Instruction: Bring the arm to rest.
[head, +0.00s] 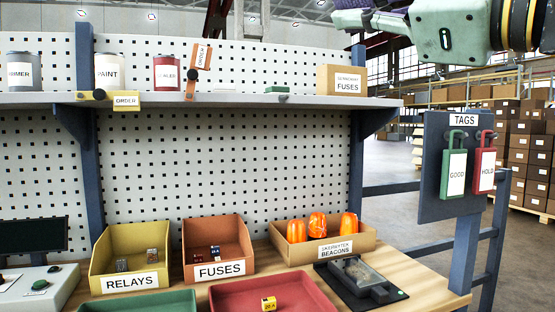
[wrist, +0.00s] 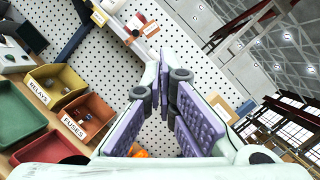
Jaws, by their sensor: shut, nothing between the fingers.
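My gripper (wrist: 167,80) shows in the wrist view with its purple-padded fingers together and nothing between them. In the head view the gripper (head: 370,16) is at the top edge, right of centre, partly cut off by the frame. It is raised above the shelf, in front of the workbench, and appears to touch nothing. My forearm runs from it to the top right corner.
Below are a relays bin (head: 130,262), a fuses bin (head: 217,250), a beacons box (head: 322,243) and a red tray (head: 268,294). A tag board (head: 432,190) stands right.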

